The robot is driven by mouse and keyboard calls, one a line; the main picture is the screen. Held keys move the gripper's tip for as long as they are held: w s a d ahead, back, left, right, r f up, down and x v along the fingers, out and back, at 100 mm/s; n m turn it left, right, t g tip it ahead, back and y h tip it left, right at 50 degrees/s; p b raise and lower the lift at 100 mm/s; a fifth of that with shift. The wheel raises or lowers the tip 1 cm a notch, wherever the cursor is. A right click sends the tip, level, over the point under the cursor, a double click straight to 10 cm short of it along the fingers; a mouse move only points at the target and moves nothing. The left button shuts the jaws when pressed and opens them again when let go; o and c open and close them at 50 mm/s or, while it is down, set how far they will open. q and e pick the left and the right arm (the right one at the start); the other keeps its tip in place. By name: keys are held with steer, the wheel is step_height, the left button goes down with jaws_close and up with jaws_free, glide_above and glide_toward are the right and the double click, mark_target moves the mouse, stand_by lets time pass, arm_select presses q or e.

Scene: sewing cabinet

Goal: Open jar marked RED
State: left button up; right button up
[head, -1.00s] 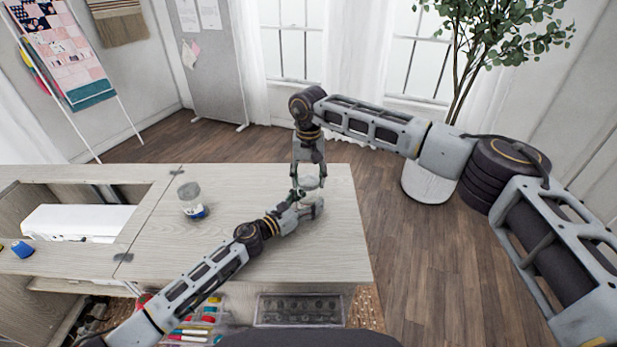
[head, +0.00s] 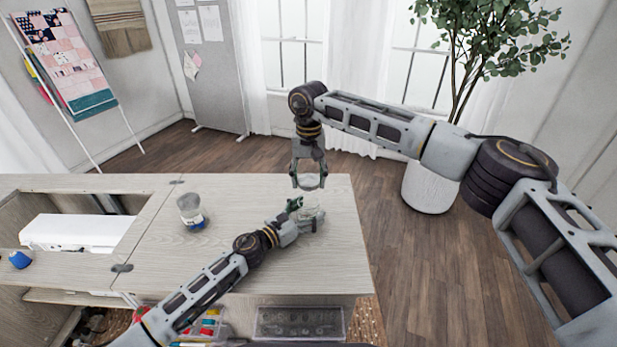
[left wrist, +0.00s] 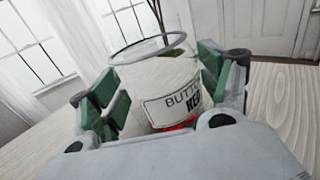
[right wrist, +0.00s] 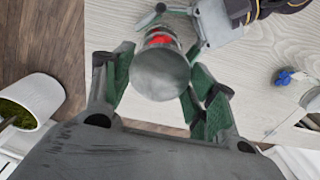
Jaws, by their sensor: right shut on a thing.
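The jar marked RED (left wrist: 170,92) is clear glass with a white "BUTTONS RED" label and red contents at the bottom. It stands upright near the right end of the tabletop, and its top rim shows as a bare ring. My left gripper (head: 303,212) has its green pads against both sides of this jar. My right gripper (head: 309,184) points down just above the jar and is shut on a round grey lid (right wrist: 160,74). The lid is apart from the jar; the jar's red contents show beyond it in the right wrist view (right wrist: 160,38).
Another jar with blue contents (head: 190,212) stands to the left on the wooden tabletop (head: 165,245). Further left is a cabinet opening with a white machine (head: 80,232) and a small blue object (head: 20,260). A potted plant (head: 430,188) stands on the floor beyond.

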arm_select(q)
steer(key=shift+o, duration=0.3)
steer(key=shift+s, duration=0.1)
steer(key=shift+v, duration=5.9)
steer(key=shift+a+r, duration=0.1)
